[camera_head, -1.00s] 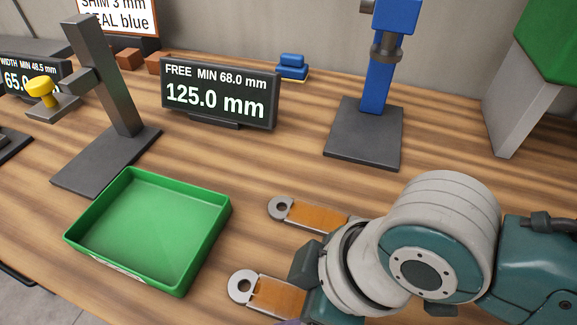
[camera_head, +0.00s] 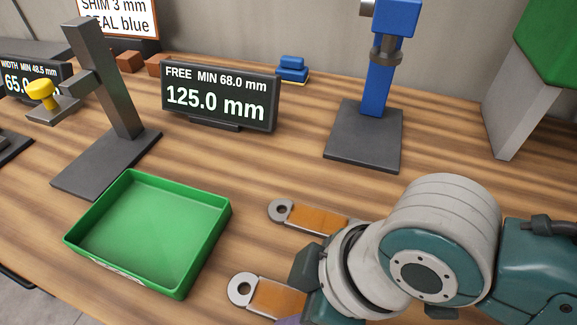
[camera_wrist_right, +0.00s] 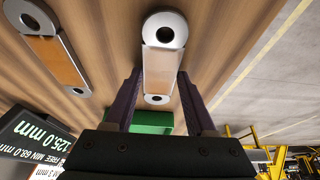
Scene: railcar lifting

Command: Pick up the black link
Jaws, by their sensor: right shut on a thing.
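Two flat links with grey metal ringed ends and orange middles lie on the bench in the head view; neither looks black. The far link (camera_head: 315,218) is also at the left in the right wrist view (camera_wrist_right: 58,55). The near link (camera_head: 275,297) runs under my right wrist, which hides its right part. In the right wrist view my right gripper (camera_wrist_right: 158,76) has its dark purple fingers on both sides of the near link (camera_wrist_right: 160,65), shut on it. In the head view the fingers are mostly hidden behind my wrist. My left gripper is not in view.
A green tray (camera_head: 190,278) stands empty left of the links. Behind are a black gauge stand (camera_head: 110,100), a display reading 125.0 mm (camera_head: 220,100) and a blue post on a dark base (camera_head: 365,145).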

